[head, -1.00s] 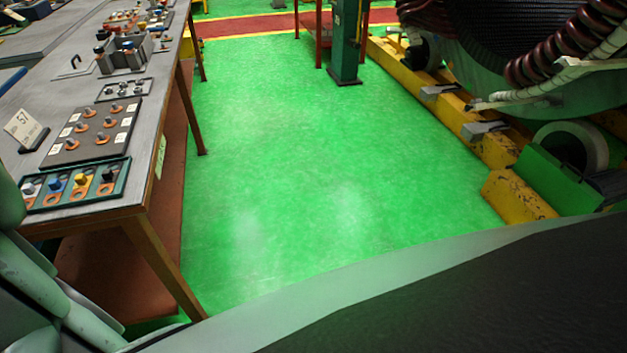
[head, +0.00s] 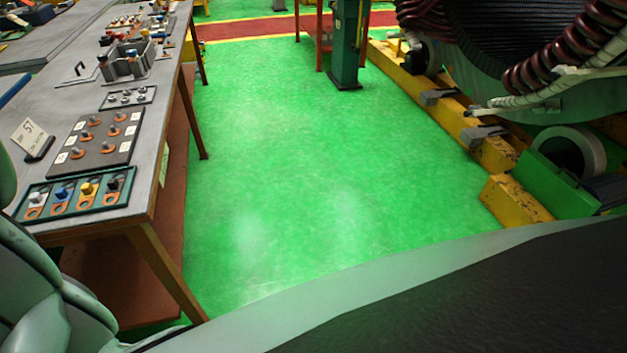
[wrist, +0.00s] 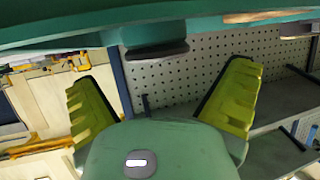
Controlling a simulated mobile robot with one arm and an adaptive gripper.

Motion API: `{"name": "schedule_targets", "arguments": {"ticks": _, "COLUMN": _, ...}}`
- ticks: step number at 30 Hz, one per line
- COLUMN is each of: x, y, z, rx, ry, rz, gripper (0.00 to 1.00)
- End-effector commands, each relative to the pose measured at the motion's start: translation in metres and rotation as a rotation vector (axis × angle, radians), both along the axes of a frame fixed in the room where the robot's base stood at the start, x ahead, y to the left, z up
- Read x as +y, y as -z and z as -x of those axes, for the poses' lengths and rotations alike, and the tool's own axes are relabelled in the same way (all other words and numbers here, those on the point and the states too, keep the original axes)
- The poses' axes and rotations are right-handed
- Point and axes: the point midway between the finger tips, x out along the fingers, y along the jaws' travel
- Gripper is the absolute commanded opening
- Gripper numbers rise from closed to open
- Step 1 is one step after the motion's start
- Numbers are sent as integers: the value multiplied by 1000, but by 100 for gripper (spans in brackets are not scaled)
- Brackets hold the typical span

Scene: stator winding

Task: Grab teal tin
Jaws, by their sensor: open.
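I see no clear teal tin in these frames. The closest match in colour is a flat teal tray (head: 128,178) at the near end of the left workbench in the head view. It holds a row of lugs with white, blue, yellow and black tops. My gripper (wrist: 161,78) shows in the wrist view with its two yellow-green fingers wide apart and nothing between them. The gripper is not in the head view, so its distance from the tray cannot be told.
The grey workbench (head: 65,98) also bears a dark board (head: 102,139) with several lugs, a number card (head: 30,136) and a grey block (head: 123,63). The green floor (head: 280,160) is clear. A large coil machine (head: 540,70) on yellow rails stands at right. A pegboard (wrist: 200,62) shows behind the fingers.

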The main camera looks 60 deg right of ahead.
Motion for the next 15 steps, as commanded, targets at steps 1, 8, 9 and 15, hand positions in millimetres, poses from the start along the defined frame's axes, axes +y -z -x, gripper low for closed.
{"name": "schedule_targets", "arguments": {"ticks": 1, "x": 4, "y": 1, "z": -1, "rx": 4, "ry": -4, "rz": 1, "gripper": 100}}
{"name": "schedule_targets", "arguments": {"ticks": 8, "x": 18, "y": 10, "z": -10, "rx": 2, "ry": -4, "rz": 1, "gripper": 100}}
{"name": "schedule_targets", "arguments": {"ticks": 9, "x": 22, "y": 12, "z": -12, "rx": 1, "ry": -4, "rz": 2, "gripper": 100}}
{"name": "schedule_targets", "arguments": {"ticks": 15, "x": 33, "y": 18, "z": -18, "rx": 0, "ry": -2, "rz": 0, "gripper": 100}}
